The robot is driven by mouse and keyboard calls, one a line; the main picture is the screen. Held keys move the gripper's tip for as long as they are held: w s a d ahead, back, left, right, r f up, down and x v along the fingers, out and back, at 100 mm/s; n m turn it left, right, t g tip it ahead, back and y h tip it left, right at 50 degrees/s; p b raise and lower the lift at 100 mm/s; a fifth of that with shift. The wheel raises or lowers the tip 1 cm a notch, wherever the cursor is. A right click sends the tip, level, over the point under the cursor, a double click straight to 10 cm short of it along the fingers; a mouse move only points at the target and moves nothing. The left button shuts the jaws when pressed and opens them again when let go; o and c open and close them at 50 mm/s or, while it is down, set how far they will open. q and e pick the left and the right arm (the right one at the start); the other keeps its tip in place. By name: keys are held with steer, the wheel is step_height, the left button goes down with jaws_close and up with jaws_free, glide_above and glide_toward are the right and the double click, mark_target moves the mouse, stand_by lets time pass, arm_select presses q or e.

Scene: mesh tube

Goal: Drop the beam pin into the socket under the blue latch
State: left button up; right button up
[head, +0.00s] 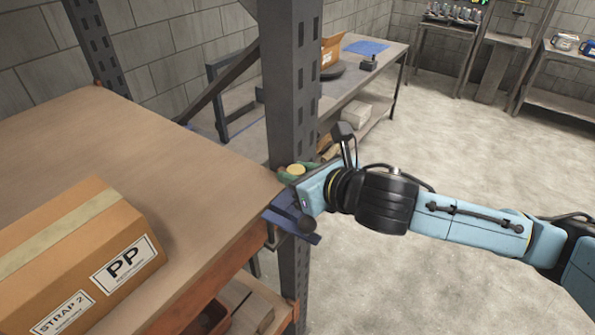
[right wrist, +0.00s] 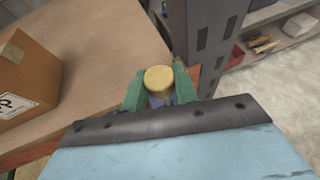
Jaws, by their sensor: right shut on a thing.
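My right gripper (head: 297,171) is at the near corner of the rack shelf, beside the dark upright post. Its green fingers (right wrist: 160,88) are shut on the beam pin, whose round yellow top (right wrist: 159,78) shows between them. The pin's yellow top also shows in the head view (head: 296,169). A dark blue part (head: 283,208), which looks like the blue latch, sits at the shelf corner just below the gripper. The socket and the pin's lower end are hidden, so I cannot tell whether the pin is in it. My left gripper is not in view.
A cardboard box (head: 75,262) marked PP stands on the wooden shelf (head: 150,150) at left. The grey post (head: 292,90) rises right behind the gripper. A workbench (head: 345,85) stands farther back. The floor at right is clear.

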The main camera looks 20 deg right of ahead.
stand_by(0.4)
steer(key=shift+p, duration=0.4)
steer(key=shift+p, duration=0.4)
steer(key=shift+f, duration=0.4)
stand_by(0.6)
stand_by(0.5)
steer(key=shift+p, duration=0.45)
steer(key=shift+s+f, duration=0.25)
steer(key=shift+f, duration=0.2)
stand_by(3.1)
steer(key=shift+w+r, duration=0.1)
steer(key=shift+w, duration=0.05)
stand_by(1.1)
